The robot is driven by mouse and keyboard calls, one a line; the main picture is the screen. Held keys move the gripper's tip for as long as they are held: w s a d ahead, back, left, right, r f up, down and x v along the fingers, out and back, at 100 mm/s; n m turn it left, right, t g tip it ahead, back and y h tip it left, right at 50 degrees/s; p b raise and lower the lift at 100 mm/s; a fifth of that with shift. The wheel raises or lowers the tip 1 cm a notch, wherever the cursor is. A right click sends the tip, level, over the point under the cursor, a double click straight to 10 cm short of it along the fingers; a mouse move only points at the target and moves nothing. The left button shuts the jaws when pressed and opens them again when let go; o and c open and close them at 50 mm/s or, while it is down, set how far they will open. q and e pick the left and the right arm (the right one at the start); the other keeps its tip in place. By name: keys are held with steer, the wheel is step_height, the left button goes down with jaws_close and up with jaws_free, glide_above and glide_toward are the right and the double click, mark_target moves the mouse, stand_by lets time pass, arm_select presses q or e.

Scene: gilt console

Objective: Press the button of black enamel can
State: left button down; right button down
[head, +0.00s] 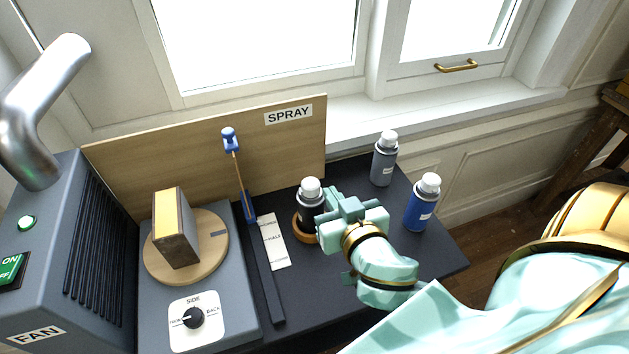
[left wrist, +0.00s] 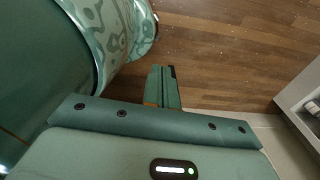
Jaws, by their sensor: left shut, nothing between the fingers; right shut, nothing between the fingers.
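The black enamel can (head: 308,205) has a white button cap (head: 310,187) on top. It stands upright in a round wooden ring (head: 298,228) on the dark table. My right gripper (head: 335,208) is shut and empty, just right of the can in the head view. It hides part of the can's right side and of the ring; whether it touches the can I cannot tell. My left gripper (left wrist: 163,86) shows only in the left wrist view, shut and empty above a wooden floor.
A grey can (head: 384,162) and a blue can (head: 422,205) stand to the right. A SPRAY board (head: 280,140) rises behind. Left are a blue-headed stick (head: 238,165), a HALF label strip (head: 273,243), a block (head: 176,230) on a wooden disc, a dial (head: 193,317) and the FAN box (head: 60,290).

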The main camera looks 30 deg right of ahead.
glide_above(311, 185)
steer(key=s, duration=0.2)
step_height(311, 185, down, 2)
step_height(311, 185, down, 3)
steer(key=shift+w+f, duration=0.1)
steer(key=shift+w, duration=0.05)
arm_select(q)
steer(key=shift+w+f+b, duration=0.3)
steer(key=shift+w+b, duration=0.05)
steer(key=shift+w, duration=0.2)
arm_select(e)
steer(key=shift+f, duration=0.7)
arm_select(q)
steer(key=shift+f, duration=0.1)
